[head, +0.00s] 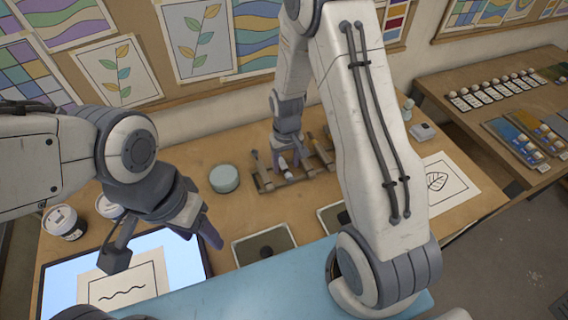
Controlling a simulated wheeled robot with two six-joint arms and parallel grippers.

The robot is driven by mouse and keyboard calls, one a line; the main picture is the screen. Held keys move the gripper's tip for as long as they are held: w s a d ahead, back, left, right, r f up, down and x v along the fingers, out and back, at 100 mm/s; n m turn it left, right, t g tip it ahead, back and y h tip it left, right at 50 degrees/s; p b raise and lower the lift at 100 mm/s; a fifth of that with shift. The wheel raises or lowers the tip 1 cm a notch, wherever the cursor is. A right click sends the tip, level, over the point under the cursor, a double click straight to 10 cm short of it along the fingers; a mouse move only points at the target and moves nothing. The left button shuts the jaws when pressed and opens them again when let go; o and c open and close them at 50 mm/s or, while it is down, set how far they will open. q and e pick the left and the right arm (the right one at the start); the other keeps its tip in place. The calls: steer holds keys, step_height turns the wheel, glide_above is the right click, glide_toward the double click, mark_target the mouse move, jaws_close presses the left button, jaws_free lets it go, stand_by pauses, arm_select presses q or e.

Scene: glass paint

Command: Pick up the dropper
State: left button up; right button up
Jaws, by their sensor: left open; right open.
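A wooden rack (264,186) on the wooden table holds several slim tools, small and partly hidden. I cannot tell for sure which one is the dropper. My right gripper (291,156) points down over the rack, among the tools. It is open, and its fingers partly cover the tools there, so contact cannot be seen.
A round grey-green pot (224,179) stands left of the rack. Dark-framed trays (250,262) lie in front. A lit panel (60,284) bears a wavy-line sheet, with jars (65,222) behind it. A leaf drawing (455,190) lies at right. My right arm hides part of the table.

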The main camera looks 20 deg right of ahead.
steer(key=shift+f, duration=0.85)
jaws_close()
steer(key=shift+r, duration=0.15)
steer(key=shift+r, duration=0.6)
step_height(320, 180, up, 3)
steer(key=shift+s+d+f+b, duration=0.1)
steer(key=shift+d+b, duration=0.05)
steer(key=shift+b, duration=0.65)
steer(key=s+d+r+b, duration=0.2)
steer(key=s+d+r, duration=0.3)
steer(key=s, duration=0.5)
steer(key=shift+d+r, duration=0.35)
steer(key=shift+r, duration=0.55)
